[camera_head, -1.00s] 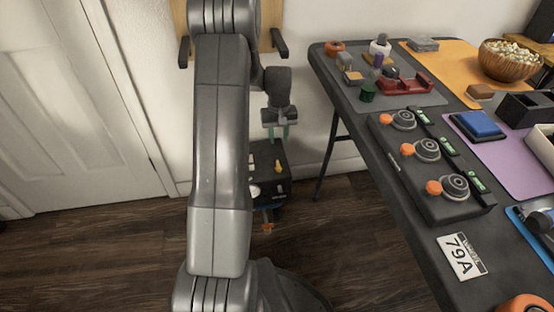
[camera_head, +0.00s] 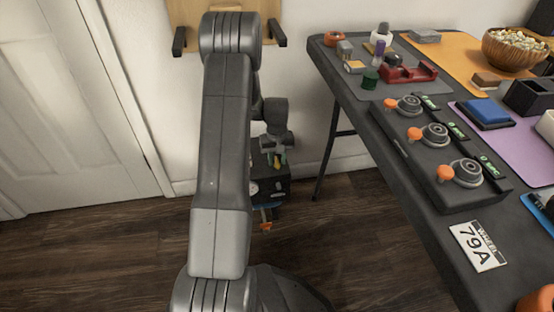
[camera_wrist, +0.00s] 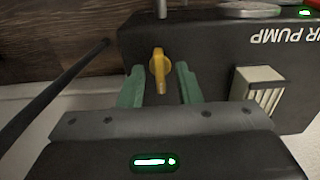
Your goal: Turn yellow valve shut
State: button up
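The yellow valve (camera_wrist: 159,68) is a small lever handle on the face of a black box marked "AIR PUMP" (camera_wrist: 205,45). In the wrist view my gripper (camera_wrist: 160,82) is open, with one green finger on each side of the valve and a visible gap on both sides. The handle's long side runs up and down in that view. In the head view my gripper (camera_head: 275,158) is above the air pump (camera_head: 272,188), and the valve shows only as a small yellow spot between the fingers.
A dark table leg (camera_head: 328,165) stands right of the pump. The grey table (camera_head: 385,150) with controls is further right. Wooden floor (camera_head: 110,250) is clear at left.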

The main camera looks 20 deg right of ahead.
grip_shut()
jog(key=shift+m, duration=0.3)
jog(key=shift+r+m+p, duration=0.1)
jog(key=shift+m+p, duration=0.7)
jog(key=shift+m, duration=0.4)
jog(key=m+p, duration=0.1)
jog(key=m, duration=0.2)
jog(key=shift+m, duration=0.3)
jog(key=m+p, duration=0.1)
jog(key=m, duration=0.4)
jog(key=shift+m, duration=0.3)
jog(key=m+p, duration=0.1)
jog(key=m, duration=0.4)
jog(key=shift+m, duration=0.4)
